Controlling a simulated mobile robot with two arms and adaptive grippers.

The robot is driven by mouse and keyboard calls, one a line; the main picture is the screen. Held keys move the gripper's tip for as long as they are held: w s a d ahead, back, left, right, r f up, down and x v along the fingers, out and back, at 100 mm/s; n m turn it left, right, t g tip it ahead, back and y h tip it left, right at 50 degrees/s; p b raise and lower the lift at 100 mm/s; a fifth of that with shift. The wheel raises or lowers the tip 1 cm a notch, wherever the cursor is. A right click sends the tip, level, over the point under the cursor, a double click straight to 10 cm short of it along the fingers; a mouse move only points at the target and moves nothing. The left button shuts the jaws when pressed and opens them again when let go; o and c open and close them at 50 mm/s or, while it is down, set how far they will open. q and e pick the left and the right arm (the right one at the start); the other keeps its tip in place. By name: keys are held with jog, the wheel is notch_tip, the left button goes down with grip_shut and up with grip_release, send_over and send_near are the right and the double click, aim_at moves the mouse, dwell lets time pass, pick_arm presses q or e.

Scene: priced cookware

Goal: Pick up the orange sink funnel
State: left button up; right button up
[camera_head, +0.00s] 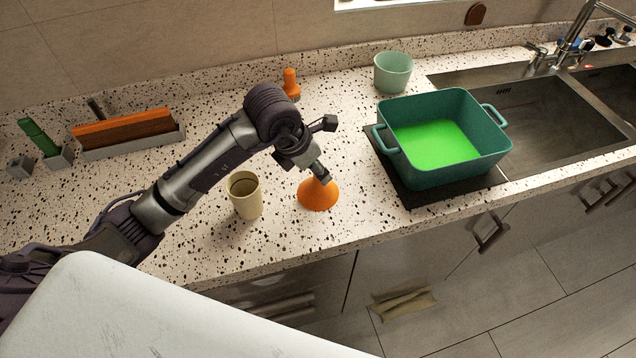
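The orange sink funnel (318,196) stands on the speckled counter, wide cone down, near the counter's front edge. My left gripper (323,174) reaches in from the left, and its fingertips are at the top of the cone. The fingers overlap the funnel's narrow upper end and hide it. I cannot tell whether they are closed on it. The funnel appears to rest on the counter. My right gripper is not in view.
A cream cup (245,198) stands just left of the funnel. A teal pot (445,165) with green contents sits on a dark mat (410,196) to the right, before the sink (540,120). A pale green cup (393,74) and an orange-handled item (291,84) stand behind.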

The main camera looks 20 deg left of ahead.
aim_at(318, 183)
pick_arm(q)
jog(key=shift+p+x, duration=0.45)
jog(key=shift+x, duration=1.45)
jog(key=shift+s+a, duration=0.1)
jog(key=shift+a, duration=0.1)
grip_shut()
